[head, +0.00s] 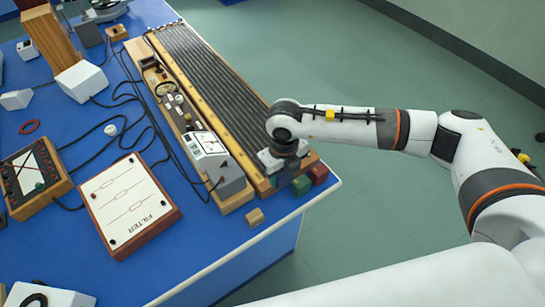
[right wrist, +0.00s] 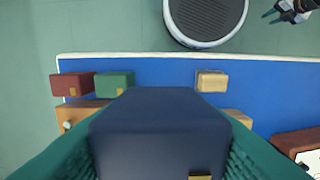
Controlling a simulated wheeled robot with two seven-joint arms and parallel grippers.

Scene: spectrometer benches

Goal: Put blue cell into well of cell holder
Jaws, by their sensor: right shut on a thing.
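The blue cell (right wrist: 160,130) is a dark navy block with a small yellow mark, between the teal pads of my right gripper (right wrist: 160,155). In the head view my right gripper (head: 284,168) points down over the near end of the wooden bench (head: 250,165), and hides most of the cell there. I cannot make out the cell holder's well; the held cell covers the middle of the wood below it in the right wrist view. My left gripper (right wrist: 274,15) shows small at the top right of that view, its fingers apart, empty.
A red block (right wrist: 72,84) and a green block (right wrist: 114,84) stand side by side near the table edge. A tan block (right wrist: 212,82) stands apart from them. A white meter box (head: 215,165) and a FILTER board (head: 132,205) are to the left, with loose cables.

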